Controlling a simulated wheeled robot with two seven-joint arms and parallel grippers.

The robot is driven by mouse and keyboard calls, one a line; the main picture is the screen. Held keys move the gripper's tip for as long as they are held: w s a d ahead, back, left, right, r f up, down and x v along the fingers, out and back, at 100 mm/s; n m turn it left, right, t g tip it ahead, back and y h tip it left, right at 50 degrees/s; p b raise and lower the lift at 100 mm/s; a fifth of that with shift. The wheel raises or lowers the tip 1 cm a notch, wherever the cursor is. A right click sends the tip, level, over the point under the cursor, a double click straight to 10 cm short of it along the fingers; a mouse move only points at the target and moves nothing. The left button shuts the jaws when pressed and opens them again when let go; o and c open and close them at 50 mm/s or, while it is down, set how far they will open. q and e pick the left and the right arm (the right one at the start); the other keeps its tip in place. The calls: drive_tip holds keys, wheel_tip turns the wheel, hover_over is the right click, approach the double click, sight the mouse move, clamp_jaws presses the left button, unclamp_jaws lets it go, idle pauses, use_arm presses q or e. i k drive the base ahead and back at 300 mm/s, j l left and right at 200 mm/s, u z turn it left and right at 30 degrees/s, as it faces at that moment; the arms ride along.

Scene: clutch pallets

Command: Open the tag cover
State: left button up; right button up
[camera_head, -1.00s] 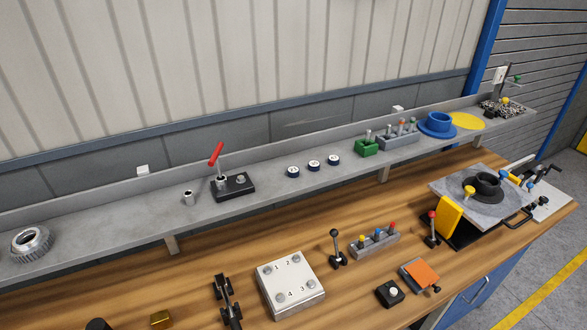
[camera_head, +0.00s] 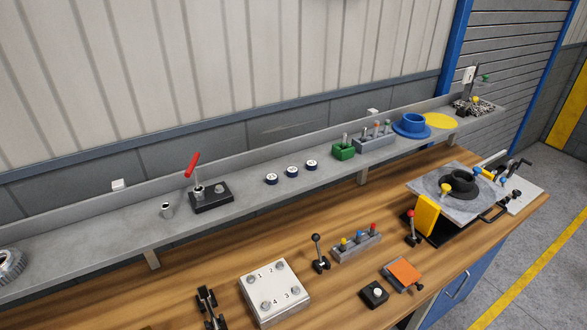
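No part is plainly marked as the tag cover. The likeliest is a flat orange plate (camera_head: 404,273) lying on a grey base near the bench's front edge, with a small dark knob at its right corner. It looks flat and closed, but the view is too small to be certain. Neither of my grippers shows in the head view.
Left of the orange plate are a black button box (camera_head: 374,294) and a numbered white block (camera_head: 274,290). Behind stand a black-knobbed lever (camera_head: 319,254), a peg rack (camera_head: 357,246) and a red-knobbed lever (camera_head: 412,229). A yellow block (camera_head: 426,215) adjoins a grey plate (camera_head: 483,200).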

sight(402, 270)
drive_tip(key=z, duration=1.05)
